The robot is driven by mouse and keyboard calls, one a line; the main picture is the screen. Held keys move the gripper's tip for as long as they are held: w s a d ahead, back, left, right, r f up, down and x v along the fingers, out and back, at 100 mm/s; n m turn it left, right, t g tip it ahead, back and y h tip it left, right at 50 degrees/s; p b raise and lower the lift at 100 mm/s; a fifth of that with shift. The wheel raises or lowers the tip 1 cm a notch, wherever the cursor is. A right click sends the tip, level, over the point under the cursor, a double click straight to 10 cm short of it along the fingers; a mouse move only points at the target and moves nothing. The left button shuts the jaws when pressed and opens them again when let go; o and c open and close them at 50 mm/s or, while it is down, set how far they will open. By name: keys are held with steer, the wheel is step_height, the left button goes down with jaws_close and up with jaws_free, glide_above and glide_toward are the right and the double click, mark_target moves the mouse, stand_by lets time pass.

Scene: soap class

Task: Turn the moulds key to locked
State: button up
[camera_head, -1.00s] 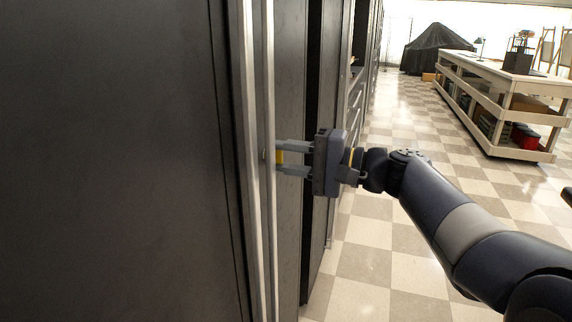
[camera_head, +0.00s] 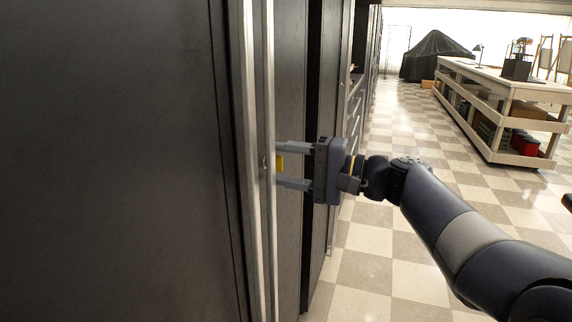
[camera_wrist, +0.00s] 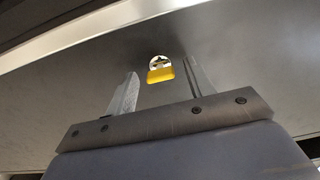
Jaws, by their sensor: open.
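The key has a yellow head (camera_wrist: 160,75) and sits in a round metal lock (camera_wrist: 159,62) on a dark cabinet door (camera_wrist: 230,65). In the head view the yellow key (camera_head: 280,162) shows just beside the long metal handle bar (camera_head: 268,230). My gripper (camera_head: 279,164) is at the door with its fingers open, one above and one below the key. In the wrist view my gripper (camera_wrist: 163,82) has a finger on each side of the yellow head, with gaps between. Any lock marking is too small to read.
Two pale metal handle bars run up the cabinet front close to my fingers. Tiled floor (camera_head: 390,235) lies open to the right of the cabinets. A white shelved workbench (camera_head: 500,85) and a black-covered object (camera_head: 437,52) stand farther back.

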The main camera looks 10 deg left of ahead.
steer(key=d+p, duration=0.1)
steer(key=d, duration=0.9)
steer(key=shift+s+d, duration=0.35)
steer(key=shift+s, duration=0.1)
steer(key=shift+a, duration=0.1)
steer(key=a, duration=1)
steer(key=shift+w+a+b, duration=0.35)
steer(key=shift+w+b, duration=0.05)
steer(key=shift+w, duration=0.05)
steer(key=shift+d, duration=0.15)
